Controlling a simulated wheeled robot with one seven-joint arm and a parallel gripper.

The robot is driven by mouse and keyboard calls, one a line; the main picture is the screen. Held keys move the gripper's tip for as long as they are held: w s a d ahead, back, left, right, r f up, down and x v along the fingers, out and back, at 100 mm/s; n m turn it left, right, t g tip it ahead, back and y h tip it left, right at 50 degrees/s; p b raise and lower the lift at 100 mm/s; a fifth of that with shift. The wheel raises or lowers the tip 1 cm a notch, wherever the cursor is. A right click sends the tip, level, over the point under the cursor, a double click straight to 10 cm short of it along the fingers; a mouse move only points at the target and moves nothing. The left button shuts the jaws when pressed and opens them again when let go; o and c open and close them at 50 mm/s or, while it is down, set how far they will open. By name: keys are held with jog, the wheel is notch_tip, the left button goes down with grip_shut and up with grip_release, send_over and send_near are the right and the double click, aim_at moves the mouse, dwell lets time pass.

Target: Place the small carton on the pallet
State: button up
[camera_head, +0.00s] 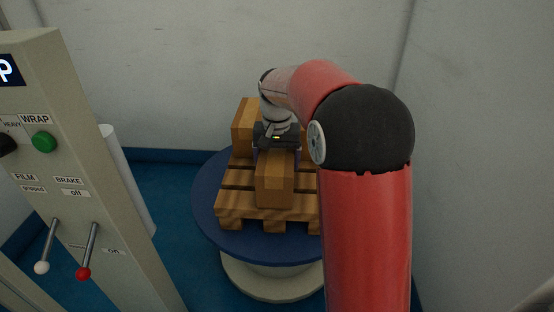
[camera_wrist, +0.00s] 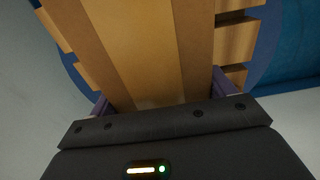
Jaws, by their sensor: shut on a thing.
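The small carton (camera_head: 275,184), brown with a paler tape strip, is at the front middle of the wooden pallet (camera_head: 236,199). My gripper (camera_head: 276,157) is above its back part, with purple fingers down along its two sides, shut on it. In the wrist view the carton (camera_wrist: 147,45) fills the space between the fingers (camera_wrist: 160,93), with pallet slats (camera_wrist: 236,42) showing on both sides. The carton looks upright and level; its underside is hidden, so I cannot tell whether it touches the slats.
Another brown carton (camera_head: 244,124) stands at the pallet's back left, behind my gripper. The pallet lies on a round blue turntable (camera_head: 207,208). A control panel (camera_head: 75,150) with levers and a green button stands at the left. Pale walls are close behind and right.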

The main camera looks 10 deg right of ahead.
jog(key=o, duration=1.5)
jog(key=shift+f, duration=0.1)
